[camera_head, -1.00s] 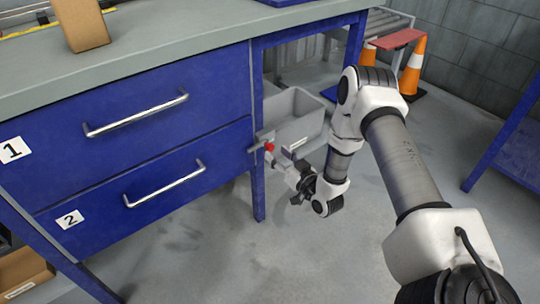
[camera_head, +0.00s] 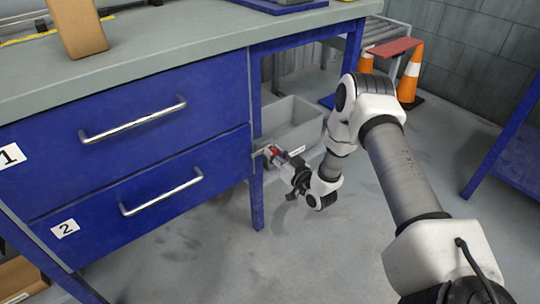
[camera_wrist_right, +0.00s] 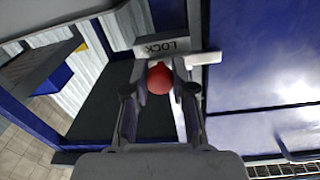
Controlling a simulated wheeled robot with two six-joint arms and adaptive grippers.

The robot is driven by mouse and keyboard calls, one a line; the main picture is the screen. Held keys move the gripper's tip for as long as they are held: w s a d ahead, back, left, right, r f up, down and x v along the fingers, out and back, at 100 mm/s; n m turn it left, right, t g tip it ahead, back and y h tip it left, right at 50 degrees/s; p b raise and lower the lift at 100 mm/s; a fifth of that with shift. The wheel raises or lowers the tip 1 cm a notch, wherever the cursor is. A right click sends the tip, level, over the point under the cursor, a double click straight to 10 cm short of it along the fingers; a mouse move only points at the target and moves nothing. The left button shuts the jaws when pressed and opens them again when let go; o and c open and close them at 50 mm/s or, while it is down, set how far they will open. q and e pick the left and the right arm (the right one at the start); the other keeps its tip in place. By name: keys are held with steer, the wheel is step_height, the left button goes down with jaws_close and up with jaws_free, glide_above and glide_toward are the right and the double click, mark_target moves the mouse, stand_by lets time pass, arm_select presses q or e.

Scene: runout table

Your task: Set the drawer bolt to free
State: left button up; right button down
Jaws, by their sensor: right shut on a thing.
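The drawer bolt's red knob (camera_wrist_right: 160,78) sits between the fingers of my right gripper (camera_wrist_right: 160,90) in the right wrist view, and the gripper is shut on it. A plate marked LOCK (camera_wrist_right: 165,47) is just beyond the knob, and a pale bolt bar (camera_wrist_right: 203,58) reaches toward the blue drawer front. In the head view my right gripper (camera_head: 275,153) is at the table's front leg, beside the lower drawer (camera_head: 150,190), and the fingers partly hide the knob. Both drawers look closed. My left gripper is out of view.
The upper drawer (camera_head: 60,110), labelled 1, is above the lower one, labelled 2. A grey bin (camera_head: 290,120) stands behind the bolt under the table. A cardboard box (camera_head: 78,28) is on the tabletop. Orange cones (camera_head: 412,72) stand at the back right. Floor in front is clear.

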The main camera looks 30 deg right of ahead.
steer(key=d, duration=0.2)
steer(key=shift+w+d, duration=0.2)
steer(key=shift+d, duration=0.2)
steer(key=c, duration=1.2)
jaws_free()
steer(key=shift+o, duration=1.3)
steer(key=shift+d, duration=0.15)
steer(key=shift+s, duration=0.1)
steer(key=s, duration=1.2)
steer(key=shift+d, duration=0.15)
